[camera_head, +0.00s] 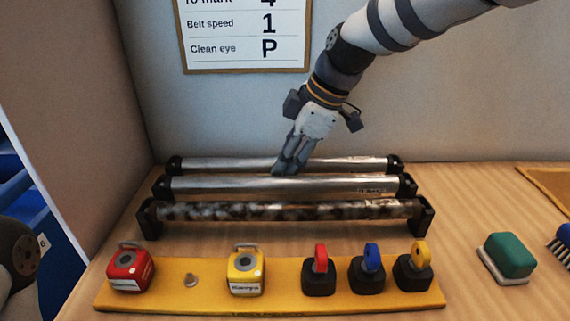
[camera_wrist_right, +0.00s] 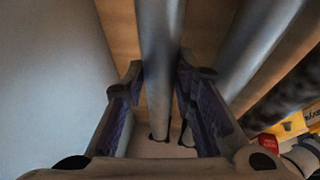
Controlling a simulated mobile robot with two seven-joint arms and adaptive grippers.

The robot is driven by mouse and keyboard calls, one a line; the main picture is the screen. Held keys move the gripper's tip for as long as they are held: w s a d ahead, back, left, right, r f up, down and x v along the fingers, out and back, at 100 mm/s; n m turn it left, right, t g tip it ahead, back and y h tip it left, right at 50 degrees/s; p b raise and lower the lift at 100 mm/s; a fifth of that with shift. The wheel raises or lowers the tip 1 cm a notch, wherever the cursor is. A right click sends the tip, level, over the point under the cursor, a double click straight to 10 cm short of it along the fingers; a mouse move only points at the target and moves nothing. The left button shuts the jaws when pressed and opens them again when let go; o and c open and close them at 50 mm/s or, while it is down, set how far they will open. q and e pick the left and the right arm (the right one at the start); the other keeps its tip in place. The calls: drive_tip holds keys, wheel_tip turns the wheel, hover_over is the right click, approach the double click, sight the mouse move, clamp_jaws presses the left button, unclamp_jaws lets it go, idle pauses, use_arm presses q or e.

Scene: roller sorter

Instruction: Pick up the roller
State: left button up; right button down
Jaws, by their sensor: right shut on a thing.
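Three long rollers lie parallel in black end brackets on the wooden bench. The back roller (camera_head: 230,165) and the middle roller (camera_head: 240,185) are bright metal. The front roller (camera_head: 290,210) is mottled dark brown and grey. My right gripper (camera_head: 289,165) reaches down from the upper right and is shut on the back roller near its middle. In the right wrist view, the back roller (camera_wrist_right: 158,45) runs between the two fingers of my right gripper (camera_wrist_right: 160,95). The back roller's ends still sit at their brackets. My left gripper is out of view.
In front, a yellow strip (camera_head: 200,296) carries a red box (camera_head: 131,270), a yellow box (camera_head: 246,271) and three dark blocks with coloured tags. A green-topped eraser (camera_head: 510,256) lies at right. A sign (camera_head: 243,40) hangs on the grey back wall.

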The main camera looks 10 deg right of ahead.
wheel_tip(320, 180, up, 3)
drive_tip(key=shift+w+f, duration=0.1)
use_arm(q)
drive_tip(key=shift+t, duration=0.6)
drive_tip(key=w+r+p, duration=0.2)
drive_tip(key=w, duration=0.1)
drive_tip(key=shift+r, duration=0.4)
use_arm(e)
drive_tip(key=s+d+r, duration=0.3)
drive_tip(key=s+r, duration=1)
drive_tip(key=r, duration=0.1)
drive_tip(key=shift+s+d+r, duration=0.35)
drive_tip(key=shift+r, duration=0.05)
